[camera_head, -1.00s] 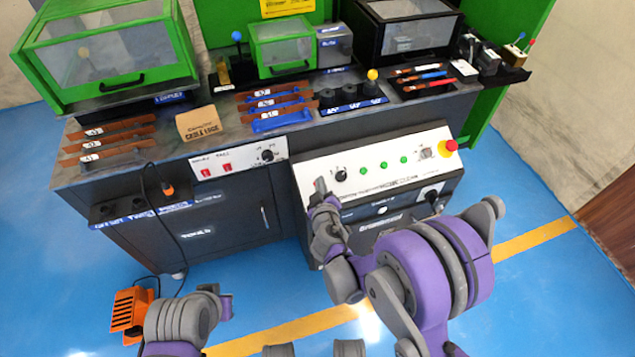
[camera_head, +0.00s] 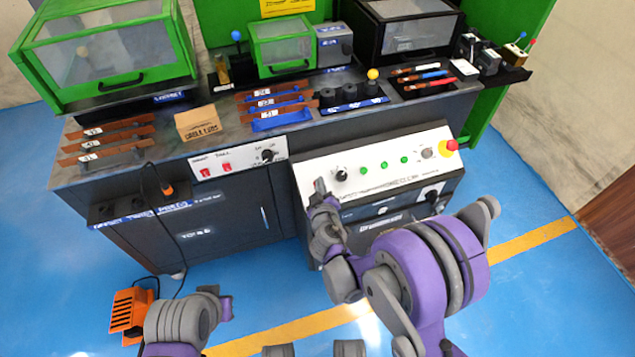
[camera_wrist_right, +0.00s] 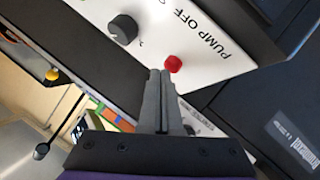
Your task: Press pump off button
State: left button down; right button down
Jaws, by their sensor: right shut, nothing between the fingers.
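The white sloped control panel (camera_head: 378,177) is on the front of the bench. In the right wrist view, the red pump off button (camera_wrist_right: 173,63) sits on the white panel beside the black "PUMP OFF" lettering (camera_wrist_right: 200,38). My right gripper (camera_head: 320,186) is shut and empty at the panel's left end. In the right wrist view its closed fingertips (camera_wrist_right: 160,73) are just beside the red button; I cannot tell whether they touch it. In the head view the gripper hides the button. My left gripper (camera_head: 226,306) is low at the front left, away from the bench, its jaws too unclear to read.
A black knob (camera_head: 341,174), several green buttons (camera_head: 383,165) and a red emergency stop (camera_head: 449,145) are on the same panel. The bench top carries copper bars, a cardboard box (camera_head: 196,123) and green-framed enclosures. An orange pedal (camera_head: 130,312) lies on the floor.

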jog(key=shift+w+f, duration=0.2)
jog(key=shift+f, duration=0.2)
dwell(0.3)
jog(key=shift+r, duration=0.1)
jog(key=shift+s+r+p, duration=0.3)
jog(key=shift+s+r, duration=0.1)
jog(key=shift+r, duration=0.35)
jog(key=r+p, duration=0.1)
jog(key=s+r+p, duration=0.1)
jog(key=r, duration=0.1)
jog(key=s+r, duration=0.1)
jog(key=shift+s+d+r+p, duration=0.1)
jog(key=shift+d+r+p, duration=0.15)
jog(key=shift+d+p, duration=0.15)
dwell(0.5)
